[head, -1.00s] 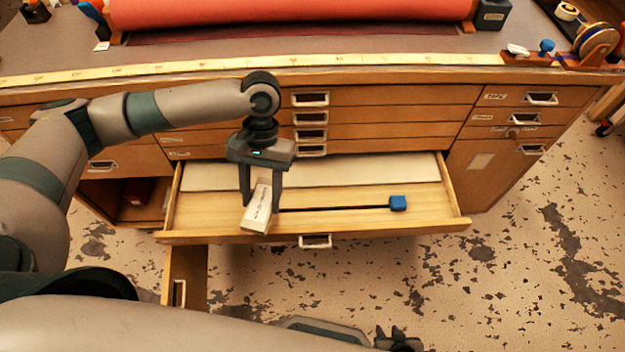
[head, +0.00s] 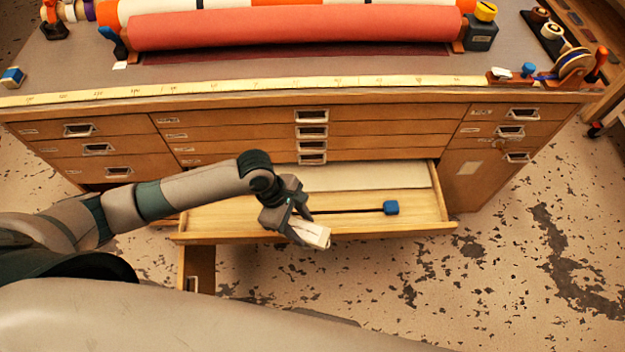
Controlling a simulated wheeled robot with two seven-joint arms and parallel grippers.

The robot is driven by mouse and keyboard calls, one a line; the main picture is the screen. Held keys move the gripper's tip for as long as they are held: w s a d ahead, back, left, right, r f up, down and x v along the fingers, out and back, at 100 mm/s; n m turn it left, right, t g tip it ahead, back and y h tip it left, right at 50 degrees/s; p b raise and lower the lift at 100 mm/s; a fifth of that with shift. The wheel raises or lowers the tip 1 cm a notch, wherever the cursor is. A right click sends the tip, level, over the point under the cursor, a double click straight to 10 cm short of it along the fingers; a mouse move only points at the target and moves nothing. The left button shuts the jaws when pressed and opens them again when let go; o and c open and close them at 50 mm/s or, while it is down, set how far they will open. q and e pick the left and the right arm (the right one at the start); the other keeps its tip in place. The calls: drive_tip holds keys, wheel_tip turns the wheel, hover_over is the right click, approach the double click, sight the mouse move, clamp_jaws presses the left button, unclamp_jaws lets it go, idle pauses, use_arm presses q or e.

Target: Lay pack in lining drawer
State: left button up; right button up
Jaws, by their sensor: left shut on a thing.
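A small whitish pack (head: 310,233) with dark print is held in my left gripper (head: 297,226), which is shut on it. The gripper is tilted, and the pack shows over the front edge of the open lining drawer (head: 400,228). I cannot tell how high above that edge it is. My right gripper is not in view.
A lower narrow drawer (head: 197,262) stands open below, at the left. Closed drawers (head: 390,128) fill the cabinet front above. The bench top carries a red roll (head: 290,27) and a yellow measuring strip (head: 240,88). The drawer floor right of the gripper is mostly clear.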

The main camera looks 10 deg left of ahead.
use_arm(q)
drive_tip(key=n, duration=0.2)
drive_tip(key=s+d+n+t+p, duration=0.1)
drive_tip(key=shift+r+n+t+p, duration=0.15)
drive_tip(key=shift+n+t+p, duration=0.15)
drive_tip(key=shift+n, duration=0.5)
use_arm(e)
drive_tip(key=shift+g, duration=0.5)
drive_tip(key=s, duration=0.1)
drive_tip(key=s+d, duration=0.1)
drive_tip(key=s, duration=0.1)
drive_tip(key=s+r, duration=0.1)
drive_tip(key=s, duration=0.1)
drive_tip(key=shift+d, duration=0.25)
use_arm(q)
drive_tip(key=shift+w, duration=0.1)
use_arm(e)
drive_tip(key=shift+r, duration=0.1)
